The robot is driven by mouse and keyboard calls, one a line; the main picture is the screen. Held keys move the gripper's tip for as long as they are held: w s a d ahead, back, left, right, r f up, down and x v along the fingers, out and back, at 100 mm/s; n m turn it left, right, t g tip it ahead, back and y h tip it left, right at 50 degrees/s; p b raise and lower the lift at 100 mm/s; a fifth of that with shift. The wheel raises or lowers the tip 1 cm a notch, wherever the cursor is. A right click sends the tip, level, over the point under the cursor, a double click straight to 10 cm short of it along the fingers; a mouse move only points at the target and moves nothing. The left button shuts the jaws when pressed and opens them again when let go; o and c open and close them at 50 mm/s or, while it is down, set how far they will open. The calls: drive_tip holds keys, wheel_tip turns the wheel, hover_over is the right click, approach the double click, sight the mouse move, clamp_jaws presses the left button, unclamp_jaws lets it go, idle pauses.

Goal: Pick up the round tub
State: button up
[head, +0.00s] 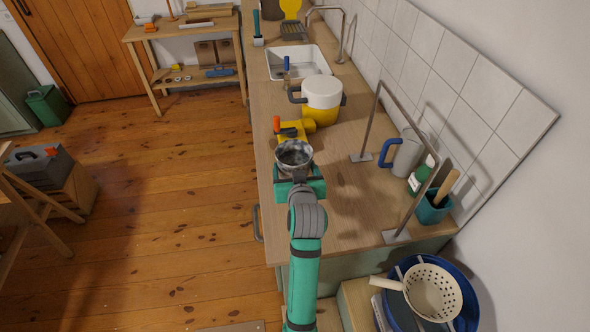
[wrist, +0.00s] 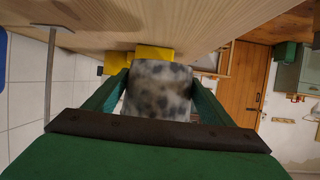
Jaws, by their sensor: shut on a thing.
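The round tub (head: 294,153) is a grey, dark-mottled container with an open round top, near the front end of the wooden counter. My gripper (head: 295,172) is shut on it. In the wrist view the tub (wrist: 158,90) sits between the two green fingers of my gripper (wrist: 158,98), with one finger on each side. The tub's lower part is hidden by my gripper in the head view, so I cannot tell whether it touches the counter there; in the wrist view it appears close to the counter surface.
Just beyond the tub are a yellow thing (head: 308,126) and a yellow-and-white pot (head: 321,100). A metal frame (head: 371,121) stands to the right, with a grey jug (head: 408,153), a green bottle (head: 420,176) and a teal holder (head: 433,208) near the wall. The counter (head: 349,195) right of my gripper is clear.

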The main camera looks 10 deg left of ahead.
sight(292, 169)
drive_tip(key=s+r, duration=0.1)
drive_tip(key=s, duration=0.1)
drive_tip(key=s+d+r, duration=0.1)
drive_tip(key=s+r, duration=0.3)
drive_tip(key=s, duration=0.1)
drive_tip(key=shift+s+d, duration=0.1)
drive_tip(key=shift+d, duration=0.1)
drive_tip(key=shift+a+v, duration=0.15)
drive_tip(key=shift+v, duration=0.95)
drive_tip(key=shift+a+v, duration=0.1)
drive_tip(key=shift+v, duration=1.05)
drive_tip(key=shift+s+r, duration=0.1)
drive_tip(key=shift+r, duration=0.05)
